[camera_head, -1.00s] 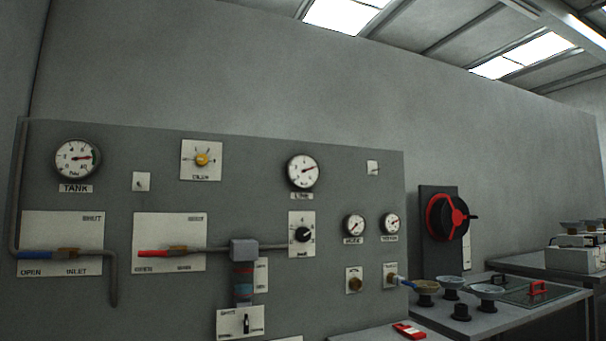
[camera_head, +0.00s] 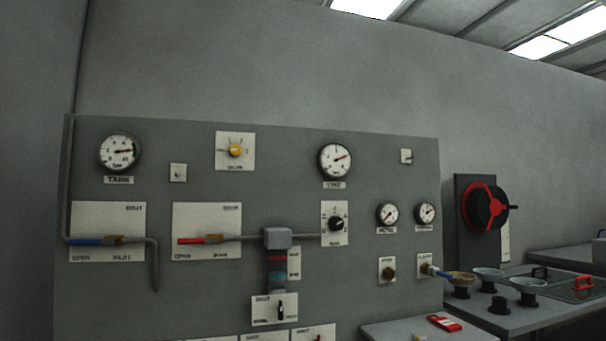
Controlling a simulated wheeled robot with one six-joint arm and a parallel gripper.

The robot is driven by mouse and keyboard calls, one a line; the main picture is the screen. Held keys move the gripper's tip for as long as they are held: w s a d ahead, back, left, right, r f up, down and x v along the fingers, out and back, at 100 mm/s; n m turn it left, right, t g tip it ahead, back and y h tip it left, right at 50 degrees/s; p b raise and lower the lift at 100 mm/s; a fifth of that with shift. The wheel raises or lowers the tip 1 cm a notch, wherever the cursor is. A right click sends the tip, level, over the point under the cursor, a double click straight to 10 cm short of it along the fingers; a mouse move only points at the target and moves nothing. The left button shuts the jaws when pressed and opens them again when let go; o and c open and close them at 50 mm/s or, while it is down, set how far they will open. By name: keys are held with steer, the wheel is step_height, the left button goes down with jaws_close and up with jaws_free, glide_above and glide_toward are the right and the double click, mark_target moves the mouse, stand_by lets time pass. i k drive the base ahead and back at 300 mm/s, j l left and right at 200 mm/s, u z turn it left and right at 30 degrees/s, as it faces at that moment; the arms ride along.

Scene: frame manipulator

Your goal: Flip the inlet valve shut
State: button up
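The inlet valve is on the lower left of the grey panel (camera_head: 200,285). Its blue lever (camera_head: 86,241) lies level, pointing left along the pipe from a brass body (camera_head: 115,240). Its white plate (camera_head: 108,215) reads OPEN at the lower left, INLET at the lower right and SHUT at the upper right. The lever end is by the OPEN label. My gripper is not in view.
Right of it is a similar valve with a red lever (camera_head: 190,241), also level. A TANK gauge (camera_head: 119,153) sits above the inlet plate. A bench (camera_head: 430,331) with a red item (camera_head: 445,323) juts out at lower right.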

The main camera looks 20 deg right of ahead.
mark_target(74, 241)
steer(key=i+l, duration=0.1)
steer(key=i, duration=0.5)
steer(key=u, duration=1.7)
